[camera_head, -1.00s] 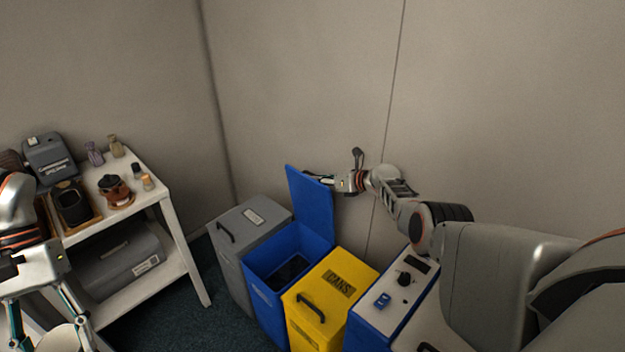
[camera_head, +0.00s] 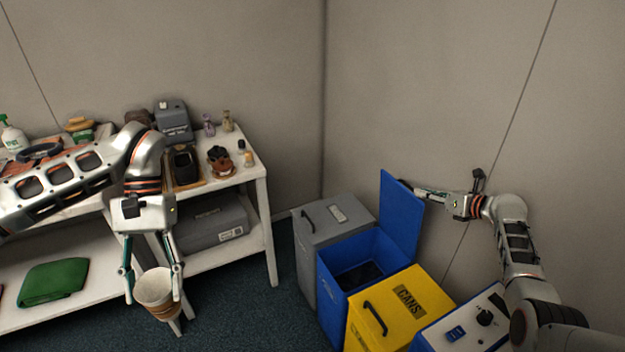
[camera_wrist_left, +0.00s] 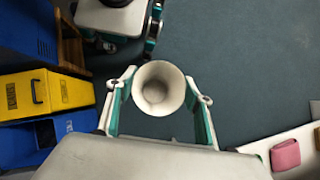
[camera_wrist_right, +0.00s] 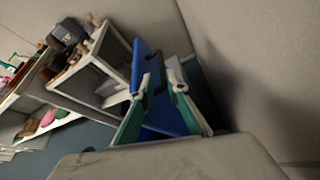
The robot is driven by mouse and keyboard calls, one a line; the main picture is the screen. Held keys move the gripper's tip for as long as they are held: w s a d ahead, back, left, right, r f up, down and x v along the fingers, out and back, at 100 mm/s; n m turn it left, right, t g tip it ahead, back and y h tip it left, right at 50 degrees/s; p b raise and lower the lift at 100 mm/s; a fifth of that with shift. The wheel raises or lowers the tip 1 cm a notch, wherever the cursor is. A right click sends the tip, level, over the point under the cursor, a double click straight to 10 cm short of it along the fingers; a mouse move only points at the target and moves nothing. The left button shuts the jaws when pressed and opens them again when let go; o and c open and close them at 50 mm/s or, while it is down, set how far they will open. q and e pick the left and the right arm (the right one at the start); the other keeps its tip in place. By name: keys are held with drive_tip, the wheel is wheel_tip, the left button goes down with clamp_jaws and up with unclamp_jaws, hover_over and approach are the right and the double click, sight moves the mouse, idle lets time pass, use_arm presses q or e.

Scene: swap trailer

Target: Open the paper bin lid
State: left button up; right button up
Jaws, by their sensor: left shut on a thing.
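The blue bin (camera_head: 338,281) stands between a grey bin and a yellow bin, and its label is not readable. Its blue lid (camera_head: 402,215) stands upright at the back, so the bin is open, with something dark inside. My right gripper (camera_head: 420,191) is at the lid's upper right edge. In the right wrist view the blue lid (camera_wrist_right: 147,62) shows at and between its fingertips; whether they grip it is unclear. My left gripper (camera_head: 153,284) is shut on a pale paper cup (camera_head: 156,287), held upright above the floor. The cup also shows in the left wrist view (camera_wrist_left: 158,88).
The grey bin (camera_head: 333,224) and yellow bin (camera_head: 392,312), marked CANS, have closed lids. A white-topped blue unit with a knob (camera_head: 485,318) is at the right. A white shelf table (camera_head: 254,172) with several items stands left. Carpet is clear between table and bins.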

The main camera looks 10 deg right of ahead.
drive_tip(key=v, duration=0.6)
drive_tip(key=shift+s+d, duration=0.15)
drive_tip(key=shift+s, duration=0.1)
drive_tip(key=shift+r, duration=0.1)
